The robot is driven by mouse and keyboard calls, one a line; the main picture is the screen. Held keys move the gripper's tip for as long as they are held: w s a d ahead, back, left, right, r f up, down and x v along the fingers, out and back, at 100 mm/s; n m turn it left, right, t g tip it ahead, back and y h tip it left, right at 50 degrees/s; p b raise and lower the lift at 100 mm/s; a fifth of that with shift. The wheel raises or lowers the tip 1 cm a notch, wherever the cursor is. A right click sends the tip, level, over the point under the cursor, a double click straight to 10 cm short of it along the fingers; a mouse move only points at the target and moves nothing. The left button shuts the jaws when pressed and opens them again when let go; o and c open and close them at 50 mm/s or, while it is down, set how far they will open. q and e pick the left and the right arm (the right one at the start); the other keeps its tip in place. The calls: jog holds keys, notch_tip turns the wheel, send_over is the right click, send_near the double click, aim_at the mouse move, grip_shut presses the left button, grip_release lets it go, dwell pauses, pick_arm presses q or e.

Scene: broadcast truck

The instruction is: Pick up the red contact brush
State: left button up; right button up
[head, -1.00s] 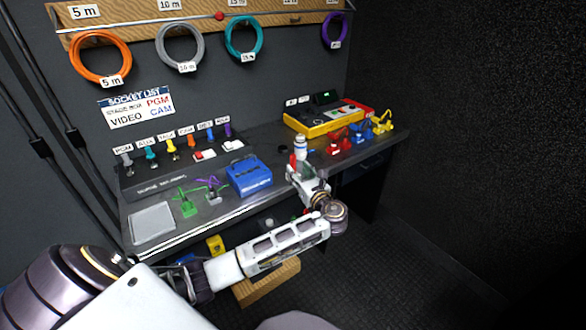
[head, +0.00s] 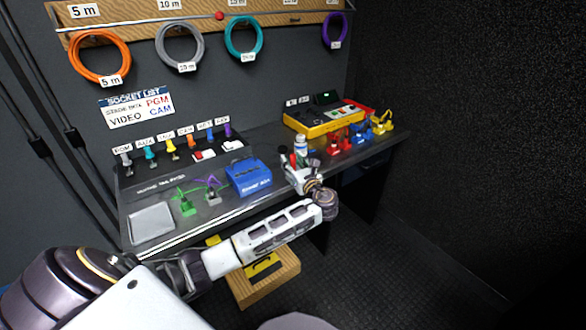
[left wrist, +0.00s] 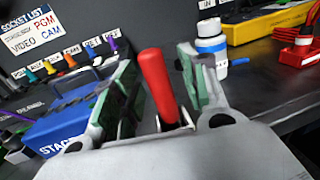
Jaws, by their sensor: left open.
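The red contact brush shows in the left wrist view as an upright, slightly tilted red handle (left wrist: 156,85). It stands between the two fingers of my left gripper (head: 290,166), which is open around it, with gaps visible on both sides. In the head view the gripper is over the front part of the dark bench, right of the blue stage box, and mostly hides the brush. My right gripper is not in view.
A white bottle with a blue band (left wrist: 211,45) stands just beyond the right finger. The blue stage box (head: 249,178) is close on the left. A yellow console (head: 323,122) and red, blue and yellow connectors lie to the right. A wooden crate (head: 265,285) is below the bench.

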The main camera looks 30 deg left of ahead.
pick_arm(q)
jog(key=shift+c, duration=0.2)
jog(key=c, duration=0.9)
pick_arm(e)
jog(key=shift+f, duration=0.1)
pick_arm(q)
jog(key=shift+r, duration=0.8)
notch_tip(320, 180, up, 7)
jog(key=shift+f+p, duration=0.1)
jog(key=shift+p, duration=0.75)
jog(key=shift+r, duration=0.8)
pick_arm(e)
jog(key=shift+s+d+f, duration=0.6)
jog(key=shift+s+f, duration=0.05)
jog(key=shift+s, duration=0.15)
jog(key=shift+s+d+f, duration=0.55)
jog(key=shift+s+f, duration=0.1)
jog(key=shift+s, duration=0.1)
